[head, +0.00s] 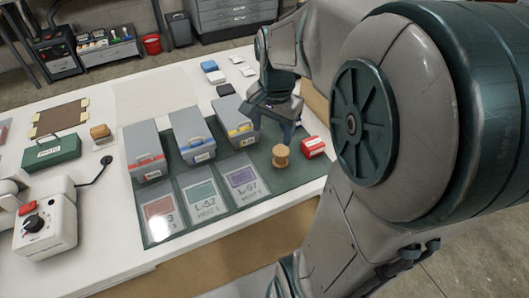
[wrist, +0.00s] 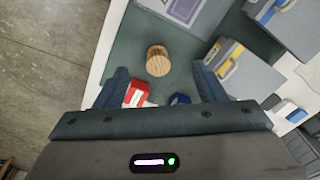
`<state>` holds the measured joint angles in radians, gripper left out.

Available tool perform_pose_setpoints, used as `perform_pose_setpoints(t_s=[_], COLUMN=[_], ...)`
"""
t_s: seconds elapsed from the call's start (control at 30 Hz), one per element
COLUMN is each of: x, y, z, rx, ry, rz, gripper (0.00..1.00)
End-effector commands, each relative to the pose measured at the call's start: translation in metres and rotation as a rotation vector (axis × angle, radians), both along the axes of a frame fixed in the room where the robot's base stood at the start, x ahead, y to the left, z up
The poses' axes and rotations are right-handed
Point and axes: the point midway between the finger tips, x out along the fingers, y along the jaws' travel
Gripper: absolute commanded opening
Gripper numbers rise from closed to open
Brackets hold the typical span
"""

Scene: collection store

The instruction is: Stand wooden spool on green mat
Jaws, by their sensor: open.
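The wooden spool (head: 281,156) looks upright on the dark green mat (head: 305,172), near its right side. In the wrist view the spool (wrist: 158,60) shows its round end and part of its side, with green mat (wrist: 125,48) around it. My gripper (head: 273,120) is open and empty, above and behind the spool in the head view. In the wrist view my gripper's fingers (wrist: 160,78) are spread wide, and the spool appears ahead of the gap between them, apart from both.
A red box (head: 313,147) stands just right of the spool. Three grey lidded boxes (head: 192,136) line the mat's back, with labelled cards (head: 200,198) in front. In the wrist view a blue round item (wrist: 180,99) lies near the right finger. A green case (head: 50,152) stands at left.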

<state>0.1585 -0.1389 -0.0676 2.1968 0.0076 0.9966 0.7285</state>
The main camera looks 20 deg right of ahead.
Motion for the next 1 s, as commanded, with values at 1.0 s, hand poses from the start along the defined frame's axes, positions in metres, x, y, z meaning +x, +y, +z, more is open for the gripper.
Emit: perform_pose_setpoints(t_s=[1.0], x=[-0.092], y=[0.073], z=[0.028], rx=[-0.172], ry=[-0.176], rz=[0.948], gripper=[0.64])
